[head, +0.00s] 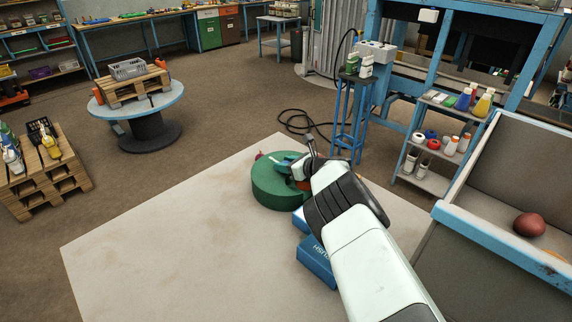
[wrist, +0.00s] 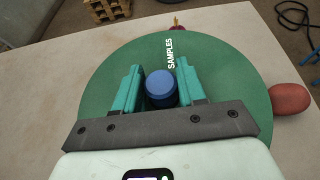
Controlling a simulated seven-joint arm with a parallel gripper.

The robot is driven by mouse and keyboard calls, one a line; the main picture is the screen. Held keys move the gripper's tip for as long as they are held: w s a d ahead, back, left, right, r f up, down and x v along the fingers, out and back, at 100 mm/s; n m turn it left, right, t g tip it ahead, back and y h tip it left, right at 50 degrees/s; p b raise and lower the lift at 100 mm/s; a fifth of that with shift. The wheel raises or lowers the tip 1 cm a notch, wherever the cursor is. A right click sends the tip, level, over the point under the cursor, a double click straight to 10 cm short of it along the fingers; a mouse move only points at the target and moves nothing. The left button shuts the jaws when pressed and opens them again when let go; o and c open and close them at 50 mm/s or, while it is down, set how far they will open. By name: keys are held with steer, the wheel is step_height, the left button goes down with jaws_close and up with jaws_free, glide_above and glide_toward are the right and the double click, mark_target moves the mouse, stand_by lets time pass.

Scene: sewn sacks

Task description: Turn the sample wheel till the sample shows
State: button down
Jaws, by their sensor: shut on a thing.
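The sample wheel is a round green drum (head: 270,192) on the pale table top. In the wrist view its green top (wrist: 225,75) carries white lettering, SAMPLES, near the far edge. A blue round knob (wrist: 160,88) stands on the wheel between the teal fingers of my gripper (wrist: 160,82). My gripper (head: 290,166) is over the wheel and shut on this knob. A reddish-brown rounded thing (wrist: 289,99) shows at the wheel's right edge. A small dark red thing with a yellow tip (wrist: 177,27) shows at the far edge. My gripper hides the near part of the wheel.
Blue blocks (head: 316,262) lie on the table (head: 170,250) just in front of the wheel, partly behind my arm. The table's left side is clear. A blue-edged bin (head: 485,222) with a dark red lump (head: 529,224) stands at right. A blue stand (head: 346,115) is behind the table.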

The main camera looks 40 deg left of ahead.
steer(key=shift+r, duration=0.1)
steer(key=c, duration=0.7)
jaws_free()
steer(key=shift+c, duration=0.2)
steer(key=v, duration=1)
steer(key=shift+d, duration=0.4)
steer(key=shift+r, duration=0.1)
